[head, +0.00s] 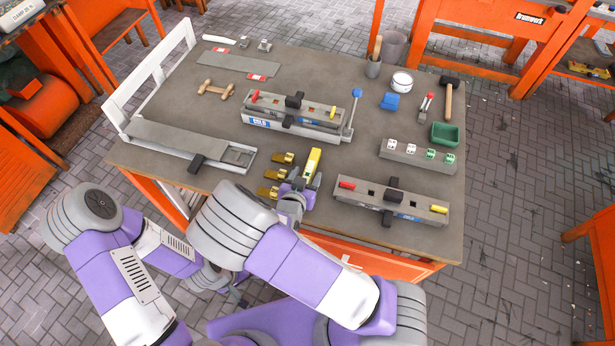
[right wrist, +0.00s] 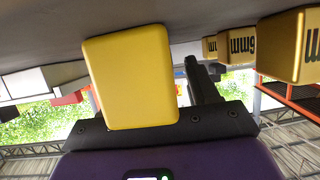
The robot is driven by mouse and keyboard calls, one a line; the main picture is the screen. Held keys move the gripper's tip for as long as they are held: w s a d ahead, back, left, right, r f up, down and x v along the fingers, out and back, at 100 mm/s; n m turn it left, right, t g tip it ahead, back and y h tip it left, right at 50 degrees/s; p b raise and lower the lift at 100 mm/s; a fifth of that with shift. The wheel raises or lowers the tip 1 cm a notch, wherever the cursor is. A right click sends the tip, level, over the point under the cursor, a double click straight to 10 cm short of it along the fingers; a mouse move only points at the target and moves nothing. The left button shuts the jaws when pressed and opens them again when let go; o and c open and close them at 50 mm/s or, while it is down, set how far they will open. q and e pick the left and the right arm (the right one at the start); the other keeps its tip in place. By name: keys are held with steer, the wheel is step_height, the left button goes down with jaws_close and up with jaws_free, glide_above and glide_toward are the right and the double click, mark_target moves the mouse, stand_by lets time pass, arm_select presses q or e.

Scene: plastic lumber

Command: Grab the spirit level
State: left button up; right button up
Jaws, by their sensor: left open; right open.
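The yellow spirit level (head: 313,162) lies on the grey workbench near its front edge, beside several brass blocks. It fills the middle of the right wrist view (right wrist: 130,80) as a yellow end face close to the palm. My right gripper (head: 299,186) is at the level's near end, its jaws open with the level's end at them. A dark finger (right wrist: 200,85) shows just right of the level; I cannot tell whether it touches. My left gripper (head: 238,294) is open and low in front of the bench, partly hidden by my arms, away from the level.
Brass blocks (head: 270,174) stand just left of the level; they also show in the right wrist view (right wrist: 288,45). A grey jig (head: 392,200) lies to the right, and another jig with a lever (head: 295,115) stands behind. A hammer (head: 448,96) lies at the far right.

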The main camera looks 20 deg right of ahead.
jaws_close()
